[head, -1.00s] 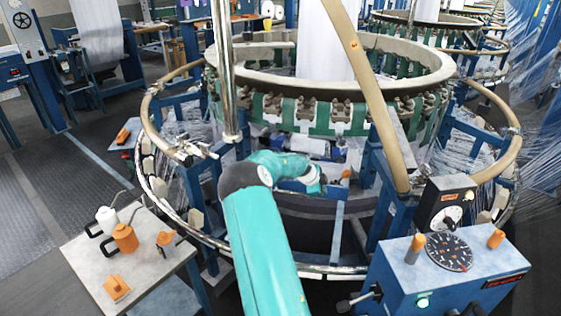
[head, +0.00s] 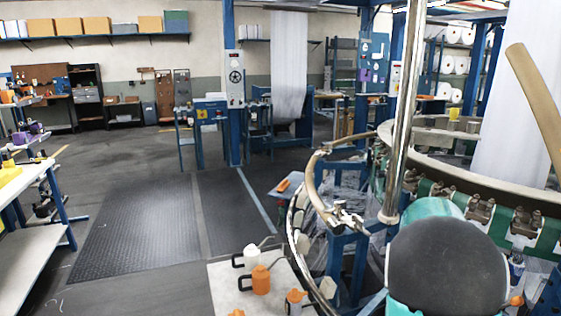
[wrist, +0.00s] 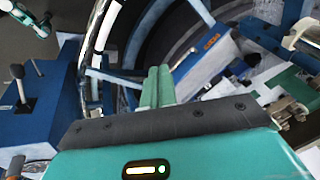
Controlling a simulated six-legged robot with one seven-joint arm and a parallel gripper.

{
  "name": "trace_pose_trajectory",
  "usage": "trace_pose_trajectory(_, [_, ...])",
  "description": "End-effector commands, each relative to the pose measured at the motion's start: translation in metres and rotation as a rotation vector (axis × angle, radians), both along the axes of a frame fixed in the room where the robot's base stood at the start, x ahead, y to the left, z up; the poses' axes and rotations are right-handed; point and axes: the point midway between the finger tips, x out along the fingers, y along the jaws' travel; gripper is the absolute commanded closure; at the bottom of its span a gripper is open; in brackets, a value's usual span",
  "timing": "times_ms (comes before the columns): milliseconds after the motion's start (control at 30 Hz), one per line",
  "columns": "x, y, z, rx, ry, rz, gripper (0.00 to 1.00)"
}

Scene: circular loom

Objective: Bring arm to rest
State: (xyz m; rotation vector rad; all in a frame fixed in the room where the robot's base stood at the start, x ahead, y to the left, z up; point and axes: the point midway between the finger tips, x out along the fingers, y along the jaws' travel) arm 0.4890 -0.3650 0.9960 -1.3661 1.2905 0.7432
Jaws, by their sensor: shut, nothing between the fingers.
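My gripper (wrist: 158,88) shows in the wrist view as two green fingers side by side, shut with nothing between them. The fingers point toward the blue frame and dark curved base of the circular loom. In the head view my teal arm, with a large dark round joint, fills the lower right in front of the loom's ring (head: 440,165). My fingers are hidden in that view. I cannot tell whether the fingertips touch any part of the loom.
A chrome post (head: 403,120) stands close to my arm. A blue box with a black lever (wrist: 18,85) is left in the wrist view. The dark floor mat (head: 140,230) is clear.

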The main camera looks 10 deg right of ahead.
Motion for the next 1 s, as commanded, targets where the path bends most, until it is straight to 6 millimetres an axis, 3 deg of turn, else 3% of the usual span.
trace_pose_trajectory(33, [-0.001,0.024,0.015,0.009,-0.009,0.075,1.0])
trace_pose_trajectory(267, [-0.02,0.127,0.065,0.007,-0.019,0.452,1.0])
trace_pose_trajectory(467, [-0.054,0.211,0.098,-0.045,-0.021,0.793,1.0])
trace_pose_trajectory(600, [-0.088,0.263,0.114,-0.109,-0.016,1.033,1.0])
trace_pose_trajectory(800, [-0.144,0.324,0.122,-0.238,0.007,1.364,1.0])
trace_pose_trajectory(1000, [-0.189,0.358,0.116,-0.366,0.045,1.607,1.0])
